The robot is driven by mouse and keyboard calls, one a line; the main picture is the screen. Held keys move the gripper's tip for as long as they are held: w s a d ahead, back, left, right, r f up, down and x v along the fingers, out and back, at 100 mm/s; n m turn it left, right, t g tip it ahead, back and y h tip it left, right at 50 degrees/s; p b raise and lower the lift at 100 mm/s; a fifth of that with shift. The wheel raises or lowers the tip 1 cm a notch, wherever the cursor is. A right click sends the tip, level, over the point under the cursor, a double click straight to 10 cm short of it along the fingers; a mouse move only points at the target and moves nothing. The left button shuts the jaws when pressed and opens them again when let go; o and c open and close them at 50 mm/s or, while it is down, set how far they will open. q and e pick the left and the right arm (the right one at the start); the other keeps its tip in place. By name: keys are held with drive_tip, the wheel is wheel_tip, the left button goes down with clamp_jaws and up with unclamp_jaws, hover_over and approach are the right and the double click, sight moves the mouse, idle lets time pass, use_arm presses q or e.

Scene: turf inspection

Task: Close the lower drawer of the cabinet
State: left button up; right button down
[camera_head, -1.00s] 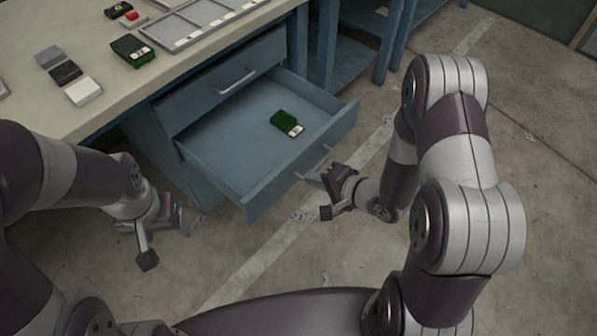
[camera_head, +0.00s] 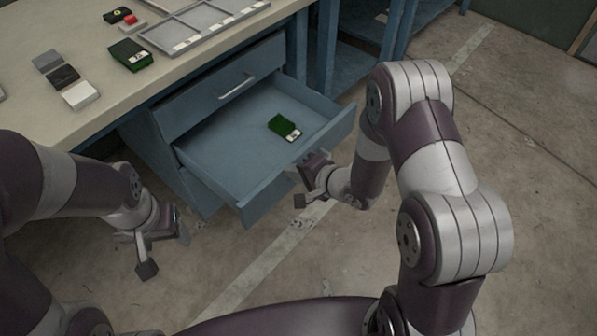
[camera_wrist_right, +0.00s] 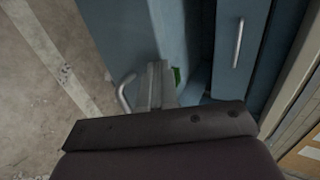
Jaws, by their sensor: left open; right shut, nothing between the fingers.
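The blue lower drawer (camera_head: 262,203) of the cabinet (camera_head: 165,165) stands pulled out, with a green block with a white end (camera_head: 284,127) lying inside. My right gripper (camera_head: 308,182) is shut and empty at the drawer's front panel, over the place of its handle, which it hides in the head view. In the right wrist view the gripper's fingers (camera_wrist_right: 155,85) are beside the drawer handle (camera_wrist_right: 124,94) and overlap the drawer front (camera_wrist_right: 158,30); contact cannot be told. My left gripper (camera_head: 165,247) is open and empty, low to the left of the drawer.
The upper drawer (camera_head: 225,87) is shut. The worktop (camera_head: 115,110) above holds a grey divided tray (camera_head: 200,28), a dark green block (camera_head: 131,53) and several small blocks. Bare concrete floor (camera_head: 270,265) lies in front of the drawer.

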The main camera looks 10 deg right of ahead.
drive_tip(key=w+a+p, duration=0.2)
drive_tip(key=w+a, duration=1.2)
drive_tip(key=w, duration=0.4)
drive_tip(key=shift+w+a, duration=0.2)
drive_tip(key=shift+w, duration=0.05)
drive_tip(key=shift+p, duration=0.3)
